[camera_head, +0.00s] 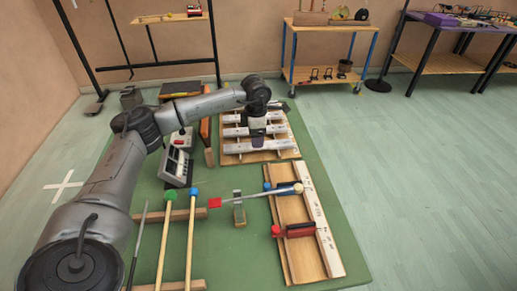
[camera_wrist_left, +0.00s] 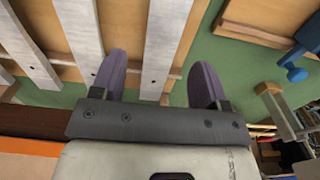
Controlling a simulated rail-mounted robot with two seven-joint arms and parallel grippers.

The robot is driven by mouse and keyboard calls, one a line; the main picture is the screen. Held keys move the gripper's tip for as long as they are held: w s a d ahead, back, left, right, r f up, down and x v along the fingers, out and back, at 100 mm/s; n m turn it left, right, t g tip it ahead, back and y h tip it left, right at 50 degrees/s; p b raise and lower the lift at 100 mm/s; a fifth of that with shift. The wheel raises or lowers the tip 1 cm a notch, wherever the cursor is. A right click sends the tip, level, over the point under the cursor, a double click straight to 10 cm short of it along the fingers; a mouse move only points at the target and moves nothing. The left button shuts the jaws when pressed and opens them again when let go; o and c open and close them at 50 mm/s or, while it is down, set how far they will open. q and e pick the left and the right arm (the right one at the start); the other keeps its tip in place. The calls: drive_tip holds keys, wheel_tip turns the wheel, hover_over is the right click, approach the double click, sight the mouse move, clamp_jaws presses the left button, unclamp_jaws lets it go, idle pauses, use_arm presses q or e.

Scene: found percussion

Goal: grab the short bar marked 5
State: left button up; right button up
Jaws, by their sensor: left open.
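Several silver-grey bars lie on a wooden frame (camera_head: 229,159) in the head view. I cannot read their marks, so I cannot tell which is marked 5. My left gripper (camera_head: 257,138) is over the bar nearest the camera (camera_head: 280,144) and hides its middle. In the left wrist view, my left gripper (camera_wrist_left: 158,78) has its two purple fingers spread, one on each side of the end bar (camera_wrist_left: 166,40). It holds nothing, and I cannot tell whether a finger touches the bar. My right gripper is not in view.
A wooden tray (camera_head: 290,210) with blue and red clamps stands in front. Mallets (camera_head: 191,235) rest on wooden blocks at the left. A grey box with dials (camera_head: 175,167) and a small metal block (camera_head: 239,208) stand on the green mat (camera_head: 225,255).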

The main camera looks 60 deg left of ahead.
use_arm(q)
wheel_tip(320, 180, down, 4)
drive_tip(key=shift+r+b, duration=0.2)
drive_tip(key=shift+b, duration=0.5)
drive_tip(key=shift+c, duration=0.2)
drive_tip(key=c, duration=1.1)
drive_tip(key=shift+r, duration=0.2)
